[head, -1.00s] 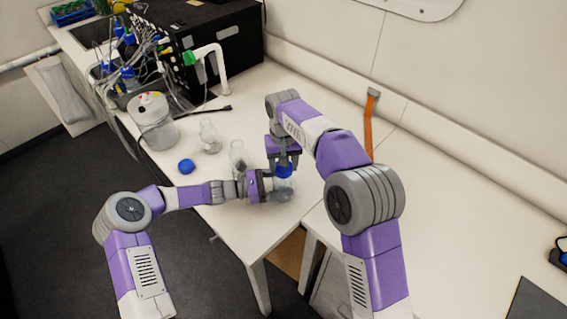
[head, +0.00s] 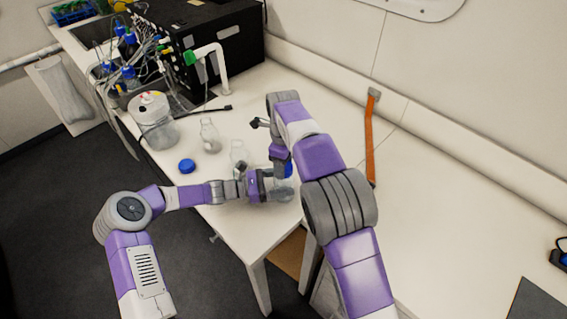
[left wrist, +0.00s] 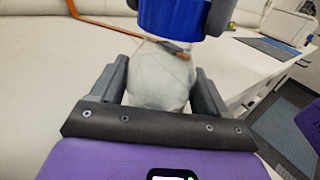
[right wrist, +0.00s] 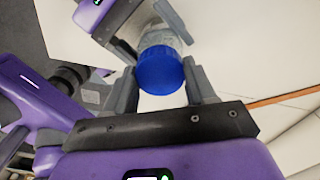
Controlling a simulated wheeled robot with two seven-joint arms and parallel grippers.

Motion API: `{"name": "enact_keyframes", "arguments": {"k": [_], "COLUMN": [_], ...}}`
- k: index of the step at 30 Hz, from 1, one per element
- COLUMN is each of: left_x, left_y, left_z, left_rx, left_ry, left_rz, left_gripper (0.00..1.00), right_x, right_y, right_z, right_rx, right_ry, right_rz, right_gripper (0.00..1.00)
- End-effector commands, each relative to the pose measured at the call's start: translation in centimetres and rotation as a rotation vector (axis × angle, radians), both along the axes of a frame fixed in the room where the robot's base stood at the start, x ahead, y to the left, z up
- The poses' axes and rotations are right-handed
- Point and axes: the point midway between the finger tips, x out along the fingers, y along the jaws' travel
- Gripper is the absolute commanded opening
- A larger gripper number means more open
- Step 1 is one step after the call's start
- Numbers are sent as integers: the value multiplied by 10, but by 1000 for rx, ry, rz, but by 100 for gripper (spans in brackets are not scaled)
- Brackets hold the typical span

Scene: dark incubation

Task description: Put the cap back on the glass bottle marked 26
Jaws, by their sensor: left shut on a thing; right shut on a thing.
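A clear glass bottle (head: 283,190) is upright between the fingers of my left gripper (head: 268,186), at the table's front edge; its body fills the jaws in the left wrist view (left wrist: 160,78). My right gripper (right wrist: 160,88) is shut on a blue cap (right wrist: 160,72), which also shows in the left wrist view (left wrist: 168,15). The cap is at the top of this bottle, in line with its neck; I cannot tell how far down it sits. No marking is readable. A second blue cap (head: 187,166) lies on the table.
Two other clear bottles stand uncapped behind the grippers, one farther back (head: 209,137) and one nearer (head: 239,153). A large clear container (head: 153,122) and a black box (head: 215,50) with tubing are at the back left.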

Motion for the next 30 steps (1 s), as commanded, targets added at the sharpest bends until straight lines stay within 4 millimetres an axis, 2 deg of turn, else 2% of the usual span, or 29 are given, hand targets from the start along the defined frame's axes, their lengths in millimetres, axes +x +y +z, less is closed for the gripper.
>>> {"name": "enact_keyframes", "arguments": {"k": [9,12,15,20,21,25,30], "left_x": [0,0,0,1,1,1,1], "left_y": [0,0,0,1,1,1,1], "left_z": [0,0,0,0,0,0,0], "left_rx": [1,1,0,0,0,0,0], "left_ry": [1,1,1,1,1,0,0], "left_rz": [1,2,2,2,3,3,2], "left_gripper": [0,0,0,0,0,0,0], "right_x": [0,-1,-2,-3,-3,-2,-2], "right_y": [0,-2,-3,-5,-5,-5,-4], "right_z": [0,-6,-8,-10,-10,-10,-8], "right_rx": [-2,-17,-24,-23,-24,-22,-19], "right_ry": [0,9,17,26,27,25,23], "right_rz": [-679,-881,-982,-981,-981,-979,-977], "right_gripper": [27,27,27,27,62,81,81]}}
